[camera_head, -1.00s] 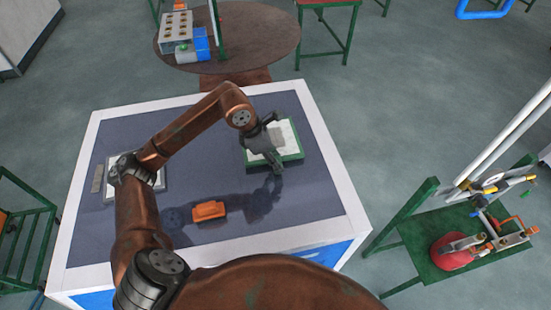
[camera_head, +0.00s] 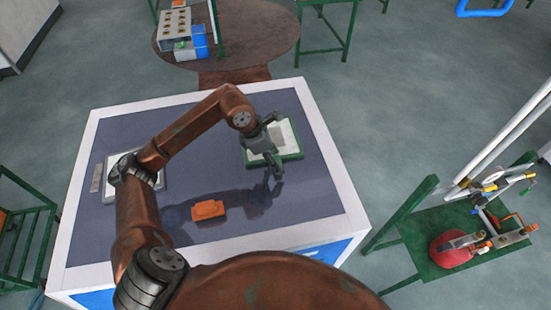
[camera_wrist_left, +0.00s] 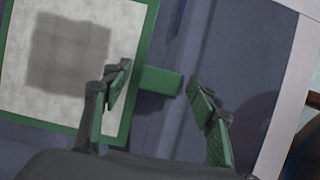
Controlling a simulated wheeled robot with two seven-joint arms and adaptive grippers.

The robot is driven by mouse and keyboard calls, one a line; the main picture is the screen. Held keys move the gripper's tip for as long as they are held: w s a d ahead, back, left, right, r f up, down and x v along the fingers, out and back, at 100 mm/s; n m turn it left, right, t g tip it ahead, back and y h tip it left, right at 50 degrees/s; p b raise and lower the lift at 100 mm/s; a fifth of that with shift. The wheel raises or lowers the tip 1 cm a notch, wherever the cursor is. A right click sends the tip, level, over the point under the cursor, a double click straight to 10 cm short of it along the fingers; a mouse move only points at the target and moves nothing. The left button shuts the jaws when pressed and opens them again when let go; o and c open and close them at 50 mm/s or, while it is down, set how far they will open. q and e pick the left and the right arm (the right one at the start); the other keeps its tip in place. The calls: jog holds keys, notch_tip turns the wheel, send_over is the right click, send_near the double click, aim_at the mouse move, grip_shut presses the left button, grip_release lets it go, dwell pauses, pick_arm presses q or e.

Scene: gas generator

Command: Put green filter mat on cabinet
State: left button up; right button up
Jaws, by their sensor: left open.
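The green filter mat (camera_head: 291,137) has a green frame and a pale centre. It lies flat on the dark top of the white-edged cabinet (camera_head: 330,165), right of its middle. In the left wrist view the mat (camera_wrist_left: 75,60) fills the upper left, and its green handle (camera_wrist_left: 160,80) sticks out to the right. My left gripper (camera_head: 274,168) is open over the mat's near left side. In the wrist view its fingers (camera_wrist_left: 159,78) stand on either side of the handle, with no clear contact. My arm hides part of the mat in the head view. My right gripper is not seen.
An orange block (camera_head: 208,210) lies on the cabinet top near the front. Another pale framed panel (camera_head: 150,187) lies at the left, partly under my arm. A round brown table (camera_head: 255,40) stands behind. A green stand (camera_head: 430,260) with red equipment is at the right.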

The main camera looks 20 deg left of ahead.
pick_arm(q)
jog(key=shift+r, duration=0.2)
jog(key=b+v, duration=0.2)
jog(key=v, duration=1)
jog(key=shift+b, duration=0.3)
jog(key=shift+s+f, duration=0.1)
jog(key=shift+f, duration=0.05)
